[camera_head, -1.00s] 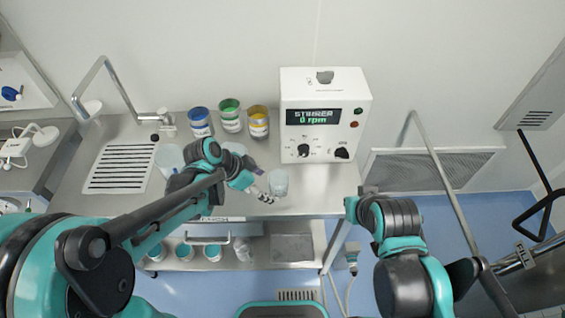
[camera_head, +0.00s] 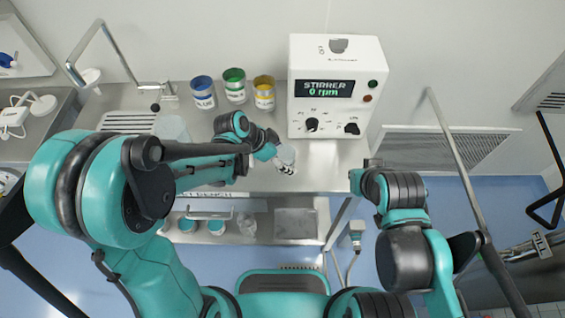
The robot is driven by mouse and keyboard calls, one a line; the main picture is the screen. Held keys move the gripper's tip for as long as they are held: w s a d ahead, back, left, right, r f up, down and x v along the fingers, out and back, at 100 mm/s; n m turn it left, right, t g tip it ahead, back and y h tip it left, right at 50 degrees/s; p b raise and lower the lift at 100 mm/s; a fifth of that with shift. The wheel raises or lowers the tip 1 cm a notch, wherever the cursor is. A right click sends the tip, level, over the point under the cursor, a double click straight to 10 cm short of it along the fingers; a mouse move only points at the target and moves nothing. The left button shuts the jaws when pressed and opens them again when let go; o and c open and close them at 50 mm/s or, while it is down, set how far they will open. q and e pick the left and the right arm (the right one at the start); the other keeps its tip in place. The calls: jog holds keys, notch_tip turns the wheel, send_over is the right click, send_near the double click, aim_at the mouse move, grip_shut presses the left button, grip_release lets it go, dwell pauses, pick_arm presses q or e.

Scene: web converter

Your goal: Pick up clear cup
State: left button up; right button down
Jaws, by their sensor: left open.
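A small clear cup (camera_head: 287,152) stands on the steel bench in front of the stirrer box. My left gripper (camera_head: 284,169) is at its near side, with the fingers open. The fingers overlap the cup's lower part in the head view, and I cannot tell whether they touch it. Another translucent vessel (camera_head: 172,128) stands farther left on the bench, partly hidden by my left arm. My right arm shows at the right, but its gripper cannot be made out.
A white stirrer box (camera_head: 335,62) reading 0 rpm stands behind the cup. Blue (camera_head: 203,93), green (camera_head: 235,86) and yellow (camera_head: 264,94) labelled jars stand to its left. The bench (camera_head: 325,165) is bare right of the cup. A lower shelf holds several jars.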

pick_arm(q)
jog(key=c, duration=1.2)
jog(key=shift+r, duration=0.1)
